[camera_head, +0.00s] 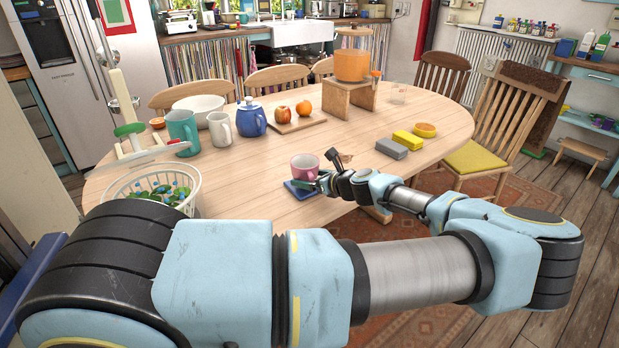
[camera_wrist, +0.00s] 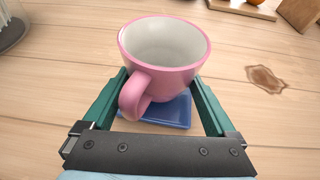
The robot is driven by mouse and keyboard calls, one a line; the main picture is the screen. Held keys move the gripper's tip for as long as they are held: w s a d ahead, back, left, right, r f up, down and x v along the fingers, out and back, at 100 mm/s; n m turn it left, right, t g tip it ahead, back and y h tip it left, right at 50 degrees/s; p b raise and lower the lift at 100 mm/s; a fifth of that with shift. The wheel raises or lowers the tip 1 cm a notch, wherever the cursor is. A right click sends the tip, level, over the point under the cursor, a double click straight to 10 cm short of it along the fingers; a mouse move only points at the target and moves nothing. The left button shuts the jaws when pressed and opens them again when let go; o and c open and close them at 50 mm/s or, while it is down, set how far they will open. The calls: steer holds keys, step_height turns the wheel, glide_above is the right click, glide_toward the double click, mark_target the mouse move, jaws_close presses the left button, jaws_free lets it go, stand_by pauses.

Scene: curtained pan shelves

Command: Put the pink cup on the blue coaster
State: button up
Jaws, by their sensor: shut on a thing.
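The pink cup (camera_head: 304,166) is upright near the front edge of the table, with a white inside. In the wrist view the pink cup (camera_wrist: 160,60) sits between the two green fingers of my gripper (camera_wrist: 160,100), its handle toward the palm. My gripper (camera_head: 322,180) is shut on it. The blue coaster (camera_head: 300,190) shows under and in front of the cup; it also shows in the wrist view (camera_wrist: 170,112), partly hidden by the cup. I cannot tell whether the cup's base touches the coaster.
A white basket (camera_head: 150,184) of coloured pieces stands to the left. A teal mug (camera_head: 183,132), a white mug (camera_head: 220,130) and a blue teapot (camera_head: 252,118) stand further back. Grey (camera_head: 391,149) and yellow (camera_head: 409,140) blocks lie right. A brown stain (camera_wrist: 266,78) marks the table beside the cup.

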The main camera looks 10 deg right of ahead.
steer(key=shift+f, duration=0.4)
steer(key=shift+f, duration=0.2)
steer(key=o, duration=1.2)
steer(key=shift+s+d+b, duration=0.1)
steer(key=shift+b, duration=0.2)
steer(key=b+v, duration=0.2)
steer(key=v, duration=0.8)
steer(key=shift+s+d, duration=0.1)
steer(key=shift+s, duration=0.15)
steer(key=shift+r, duration=0.1)
jaws_close()
